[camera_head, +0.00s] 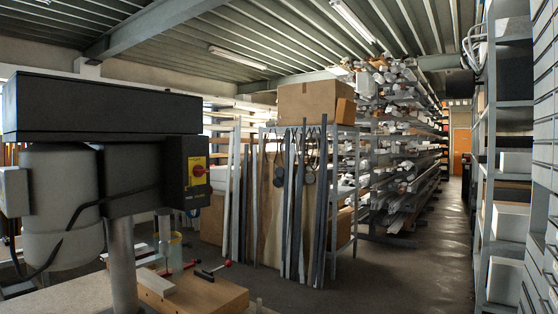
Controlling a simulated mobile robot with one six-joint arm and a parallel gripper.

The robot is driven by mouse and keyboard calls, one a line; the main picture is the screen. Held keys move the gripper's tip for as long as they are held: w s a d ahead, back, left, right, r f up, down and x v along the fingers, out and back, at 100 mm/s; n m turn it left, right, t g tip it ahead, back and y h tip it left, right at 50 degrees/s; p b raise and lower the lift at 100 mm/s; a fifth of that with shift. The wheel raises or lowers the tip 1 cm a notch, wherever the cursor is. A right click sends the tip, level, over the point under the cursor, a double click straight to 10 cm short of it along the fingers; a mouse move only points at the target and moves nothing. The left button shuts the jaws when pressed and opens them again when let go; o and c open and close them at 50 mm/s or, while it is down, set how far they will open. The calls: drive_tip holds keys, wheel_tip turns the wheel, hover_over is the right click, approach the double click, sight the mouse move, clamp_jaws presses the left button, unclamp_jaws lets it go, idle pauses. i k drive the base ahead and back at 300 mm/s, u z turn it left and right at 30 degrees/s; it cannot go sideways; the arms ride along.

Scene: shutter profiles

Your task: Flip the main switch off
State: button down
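The main switch (196,171) is a red rotary knob on a yellow plate. It sits on the dark control box on the right side of a large drill press (100,105) at the left. The red knob appears to lie roughly sideways, but it is too small to tell its exact setting. Nothing covers the front of the switch. My gripper is not in view.
A wooden block (190,297) and red-handled tools (215,270) lie below the drill head. Long profiles lean on a rack (345,190) with a cardboard box (308,103) on top. Shelves (486,200) line the right. Clear floor (425,255) runs between.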

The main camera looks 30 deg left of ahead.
sight(198, 171)
drive_tip(key=u, duration=0.7)
drive_tip(key=i, duration=1.15)
drive_tip(key=u, duration=1.15)
drive_tip(key=i, duration=0.55)
drive_tip(key=u, duration=0.25)
drive_tip(key=k, duration=0.95)
drive_tip(key=u, duration=0.15)
drive_tip(key=i, duration=0.95)
drive_tip(key=z, duration=0.05)
